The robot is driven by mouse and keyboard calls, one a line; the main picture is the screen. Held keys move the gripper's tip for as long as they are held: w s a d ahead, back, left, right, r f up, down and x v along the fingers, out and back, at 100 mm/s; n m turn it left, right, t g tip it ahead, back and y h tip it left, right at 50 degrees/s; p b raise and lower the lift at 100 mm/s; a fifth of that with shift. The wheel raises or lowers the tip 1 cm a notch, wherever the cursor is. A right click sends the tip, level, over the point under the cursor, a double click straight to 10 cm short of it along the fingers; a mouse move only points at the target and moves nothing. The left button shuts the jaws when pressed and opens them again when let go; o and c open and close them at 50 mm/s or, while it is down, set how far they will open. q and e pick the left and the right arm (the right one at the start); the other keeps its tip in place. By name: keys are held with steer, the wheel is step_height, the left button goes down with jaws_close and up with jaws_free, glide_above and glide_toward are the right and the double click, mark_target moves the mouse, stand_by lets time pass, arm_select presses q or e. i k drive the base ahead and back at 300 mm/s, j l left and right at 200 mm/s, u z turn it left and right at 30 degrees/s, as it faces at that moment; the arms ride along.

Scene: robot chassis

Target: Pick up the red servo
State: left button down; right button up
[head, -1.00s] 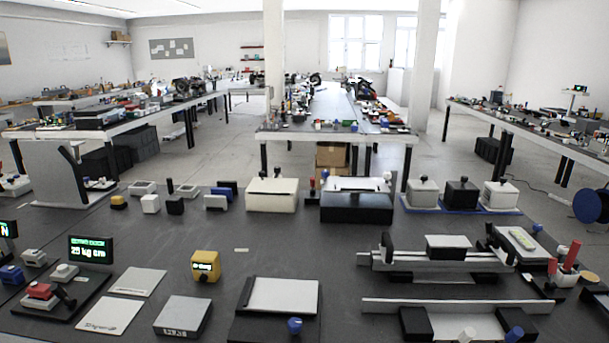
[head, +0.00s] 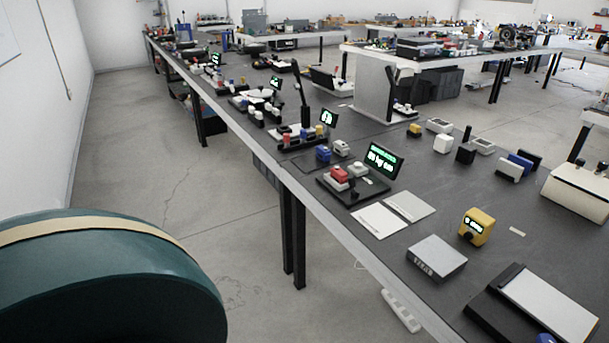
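A small red block (head: 338,174), which looks like the red servo, sits on a black base plate (head: 352,190) near the table's front edge. A white block (head: 358,169) is beside it on the plate, and a black display with green text (head: 383,160) stands behind it. The red block is small in the view, so its details are hard to make out. Other small red pieces show further along the table, too small to identify. Neither of my grippers is in view.
The long dark table (head: 400,277) runs from lower right to far upper left. White cards (head: 380,219), a grey box (head: 437,257) and a yellow device (head: 476,227) lie right of the plate. A blue block (head: 323,153) is just left.

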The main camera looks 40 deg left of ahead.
mark_target(337, 173)
steer(key=u, duration=1.25)
